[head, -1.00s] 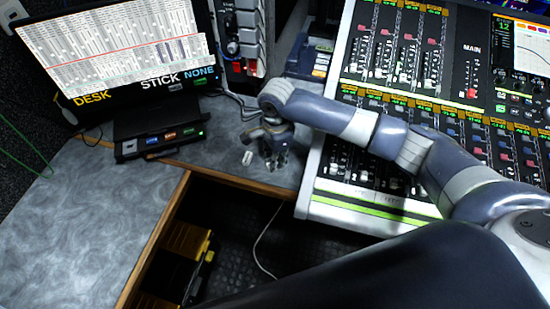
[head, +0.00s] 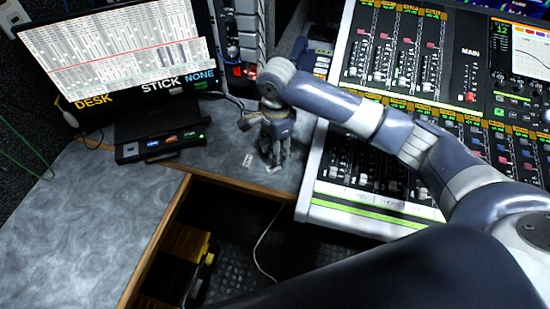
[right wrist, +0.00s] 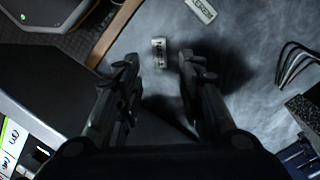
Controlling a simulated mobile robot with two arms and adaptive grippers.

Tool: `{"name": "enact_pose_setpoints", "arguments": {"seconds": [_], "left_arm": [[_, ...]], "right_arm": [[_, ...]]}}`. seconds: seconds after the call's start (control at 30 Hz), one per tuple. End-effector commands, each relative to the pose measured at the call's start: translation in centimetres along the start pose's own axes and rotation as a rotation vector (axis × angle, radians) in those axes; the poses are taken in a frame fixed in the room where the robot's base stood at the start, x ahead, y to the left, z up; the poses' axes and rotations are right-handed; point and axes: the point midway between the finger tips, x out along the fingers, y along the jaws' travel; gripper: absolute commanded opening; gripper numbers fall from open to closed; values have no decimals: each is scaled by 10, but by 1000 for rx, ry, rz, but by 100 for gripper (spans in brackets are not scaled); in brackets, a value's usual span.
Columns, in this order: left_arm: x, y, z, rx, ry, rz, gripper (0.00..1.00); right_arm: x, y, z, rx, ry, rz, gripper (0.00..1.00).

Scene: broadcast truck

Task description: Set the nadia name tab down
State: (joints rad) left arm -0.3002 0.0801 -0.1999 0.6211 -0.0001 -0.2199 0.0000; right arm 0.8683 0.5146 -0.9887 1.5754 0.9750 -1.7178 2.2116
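Two small white name tabs lie on the grey desk. One tab (head: 275,169) is just below my right gripper (head: 278,160), near the desk's front edge. In the right wrist view this tab (right wrist: 159,52) lies between and beyond the fingertips of my right gripper (right wrist: 158,62), with a gap on both sides. Its lettering is too small to read surely. The other tab (head: 248,160) lies a little to the left; in the right wrist view it (right wrist: 201,10) is at the top edge, also lettered. My right gripper is open, pointing down, and empty. My left gripper is not in view.
A mixing console (head: 365,205) stands close to the right of the gripper. A monitor (head: 125,50) and a small box with lit labels (head: 163,144) are at the left back. The desk's wooden edge (head: 225,181) borders a dark gap. Bare desk (head: 80,215) lies at the left.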

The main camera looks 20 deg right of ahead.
Motion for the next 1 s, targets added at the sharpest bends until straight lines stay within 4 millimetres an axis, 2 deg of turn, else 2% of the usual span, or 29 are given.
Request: {"name": "enact_pose_setpoints", "arguments": {"seconds": [0.1, 0.33, 1.0], "left_arm": [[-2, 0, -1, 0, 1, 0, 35], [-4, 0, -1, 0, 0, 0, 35], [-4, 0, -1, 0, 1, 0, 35]], "right_arm": [[-26, -1, 0, -1, -1, -2, 35], [-55, -1, 0, 1, -1, -1, 35], [-59, 0, 0, 0, -1, 1, 35]]}}
